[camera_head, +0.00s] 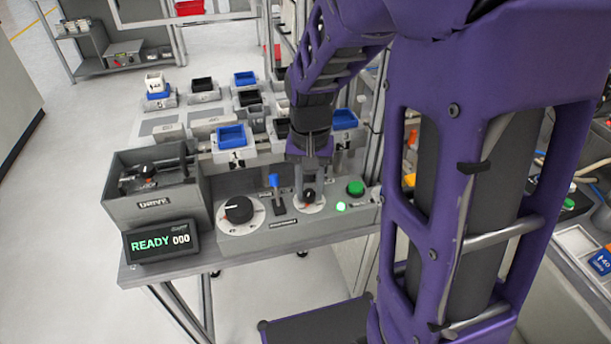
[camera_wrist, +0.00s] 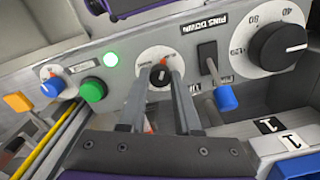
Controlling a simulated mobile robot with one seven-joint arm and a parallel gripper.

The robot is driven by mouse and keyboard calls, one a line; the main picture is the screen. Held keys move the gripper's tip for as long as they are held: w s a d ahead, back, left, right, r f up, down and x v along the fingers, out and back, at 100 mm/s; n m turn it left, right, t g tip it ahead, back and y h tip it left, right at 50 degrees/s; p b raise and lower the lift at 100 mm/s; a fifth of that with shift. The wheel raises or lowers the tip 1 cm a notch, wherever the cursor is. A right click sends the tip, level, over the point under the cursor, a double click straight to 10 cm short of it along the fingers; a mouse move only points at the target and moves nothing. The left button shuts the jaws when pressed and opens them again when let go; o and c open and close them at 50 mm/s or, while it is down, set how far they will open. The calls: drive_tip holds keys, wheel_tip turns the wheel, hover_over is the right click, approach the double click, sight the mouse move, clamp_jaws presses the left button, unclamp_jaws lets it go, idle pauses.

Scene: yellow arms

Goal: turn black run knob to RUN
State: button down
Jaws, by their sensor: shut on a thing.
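The black run knob (camera_head: 308,196) sits on a round white dial plate on the grey control panel, between the blue-handled lever and the green button. It also shows in the wrist view (camera_wrist: 160,76), with an orange-red mark at the dial's edge near its top and another bit of orange just below the knob. My gripper (camera_head: 309,188) reaches down onto the knob from above. In the wrist view its two grey fingers (camera_wrist: 162,78) lie on either side of the knob and are shut on it. The dial's lettering is too small to read, and the fingers hide part of the plate.
The blue-handled lever (camera_head: 276,190) and the large black dial (camera_head: 239,210) stand left of the knob. The green button (camera_head: 355,187) and a lit green lamp (camera_head: 341,206) are to its right. Trays stand behind the panel.

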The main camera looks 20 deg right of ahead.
sight(310, 192)
drive_tip(key=shift+m+p, duration=0.3)
drive_tip(key=shift+m, duration=0.9)
drive_tip(key=c, duration=0.6)
unclamp_jaws()
drive_tip(key=shift+r, duration=0.15)
wheel_tip(310, 192, up, 17)
drive_tip(key=p, duration=0.2)
drive_tip(key=shift+p, duration=0.35)
drive_tip(key=shift+s, duration=0.1)
